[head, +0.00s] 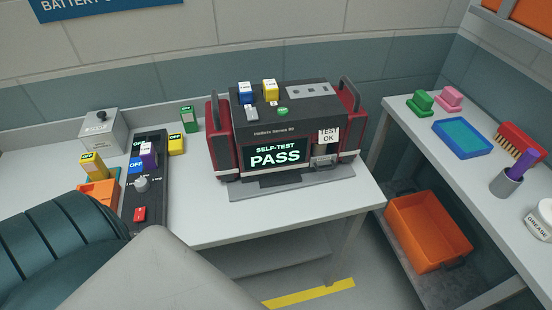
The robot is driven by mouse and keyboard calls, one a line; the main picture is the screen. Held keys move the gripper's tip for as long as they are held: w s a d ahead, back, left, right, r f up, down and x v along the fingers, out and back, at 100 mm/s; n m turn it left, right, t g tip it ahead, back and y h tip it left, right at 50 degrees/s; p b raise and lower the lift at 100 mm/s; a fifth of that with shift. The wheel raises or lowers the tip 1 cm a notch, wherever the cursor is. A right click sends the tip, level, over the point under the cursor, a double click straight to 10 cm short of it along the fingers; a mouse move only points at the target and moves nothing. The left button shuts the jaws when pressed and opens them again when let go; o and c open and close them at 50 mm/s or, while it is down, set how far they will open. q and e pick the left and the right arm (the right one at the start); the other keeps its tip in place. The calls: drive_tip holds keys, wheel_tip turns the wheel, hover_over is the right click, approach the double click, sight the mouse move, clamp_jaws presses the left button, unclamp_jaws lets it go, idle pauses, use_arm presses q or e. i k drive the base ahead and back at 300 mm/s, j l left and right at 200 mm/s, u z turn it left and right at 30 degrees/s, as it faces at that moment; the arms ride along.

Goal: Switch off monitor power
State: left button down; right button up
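The monitor (270,128) is a black box with red side bumpers and handles, standing upright on the table. Its screen (279,153) is lit and reads SELF-TEST PASS. Its top face carries a blue block (246,92), a yellow block (270,90), a grey-and-white rocker-like part (252,113) and a small green label or button (283,111); the lettering on them is too small to read surely. A TEST OK tag (328,135) is on the right of the front. Neither gripper shows; ribbed teal and grey parts of mine fill the lower left.
A dark panel (130,208) with OFF blocks, a grey knob (141,184) and a red switch (139,214) lies left of the monitor. A grey button box (103,131) stands behind it. The right bench (456,168) holds a blue tray (463,138). Table in front of the monitor is clear.

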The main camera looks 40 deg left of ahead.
sight(251, 113)
drive_tip(key=j+u, duration=0.1)
drive_tip(key=u, duration=0.3)
drive_tip(key=j+u, duration=0.1)
drive_tip(key=u, duration=0.25)
drive_tip(key=i+u, duration=0.1)
drive_tip(key=u, duration=0.3)
drive_tip(key=k+j+z, duration=0.15)
drive_tip(key=z, duration=0.15)
